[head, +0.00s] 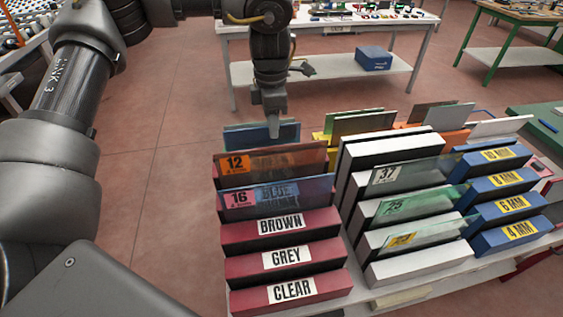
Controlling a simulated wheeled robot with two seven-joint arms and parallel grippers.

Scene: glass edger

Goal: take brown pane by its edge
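The brown pane (295,160) is a see-through brown sheet with an orange 12 label. It stands upright in the red rack (237,224), near its back, behind a blue pane (310,191) with a pink 16 label. My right gripper is out of view.
A white rack (425,267) with panes labelled 37 and 25 and a blue rack (498,241) marked in MM stand to the right. Yellow and orange holders with more panes are behind. Open floor (150,150) lies left of the racks.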

